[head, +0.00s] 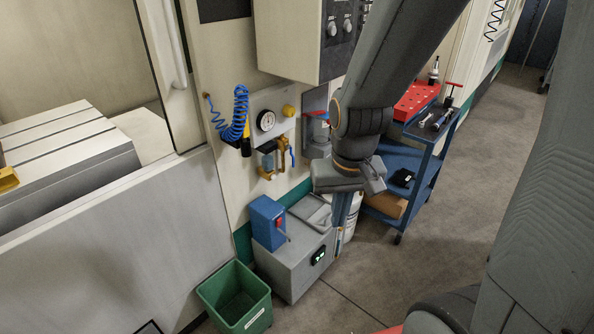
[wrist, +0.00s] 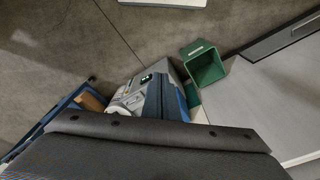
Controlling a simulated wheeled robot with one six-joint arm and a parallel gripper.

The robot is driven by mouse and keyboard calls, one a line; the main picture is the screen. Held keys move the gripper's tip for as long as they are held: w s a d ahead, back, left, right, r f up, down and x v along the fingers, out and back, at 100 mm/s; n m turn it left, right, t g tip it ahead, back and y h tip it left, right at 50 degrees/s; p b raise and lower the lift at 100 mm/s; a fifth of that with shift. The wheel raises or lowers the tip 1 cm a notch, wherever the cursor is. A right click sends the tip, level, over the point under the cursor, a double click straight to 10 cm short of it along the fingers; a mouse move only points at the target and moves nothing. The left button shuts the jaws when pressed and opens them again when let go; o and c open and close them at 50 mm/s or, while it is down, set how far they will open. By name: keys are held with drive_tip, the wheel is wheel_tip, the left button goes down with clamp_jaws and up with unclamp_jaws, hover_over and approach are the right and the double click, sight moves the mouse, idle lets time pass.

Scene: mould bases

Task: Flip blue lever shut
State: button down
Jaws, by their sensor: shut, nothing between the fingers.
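A small blue lever (head: 292,157) sits at the right side of a brass valve (head: 270,160) on the cream machine panel, below a round gauge. The lever looks roughly upright; I cannot tell its exact angle. My gripper (head: 338,256) points down, to the right of and below the valve, in front of the grey unit. Its slim blue-grey fingers are together, with nothing seen between them. It is apart from the lever. In the wrist view the dark housing of my wrist fills the bottom, and the valve and lever do not show.
A coiled blue hose (head: 236,115) hangs left of the gauge (head: 266,120). Below stand a grey unit (head: 290,268) with a blue box (head: 266,224) on top and a green bin (head: 236,297). A blue cart (head: 421,170) stands right. Open floor (head: 450,230) lies at right.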

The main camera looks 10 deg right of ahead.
drive_tip(key=w+f+m+t+b, duration=0.7)
drive_tip(key=w+f, duration=0.3)
drive_tip(key=w, duration=0.5)
drive_tip(key=w+d+f+m+t+b, duration=0.1)
drive_tip(key=w+f+m+t+b, duration=0.6)
drive_tip(key=w, duration=0.8)
wheel_tip(320, 180, down, 3)
drive_tip(key=m+t, duration=0.2)
drive_tip(key=shift+w+m+t+y, duration=0.3)
drive_tip(key=shift+t, duration=0.1)
drive_tip(key=shift+d, duration=0.1)
approach(293, 163)
drive_tip(key=w, duration=0.6)
drive_tip(key=shift+w+b, duration=0.25)
drive_tip(key=shift+b, duration=0.05)
drive_tip(key=shift+w+f, duration=0.1)
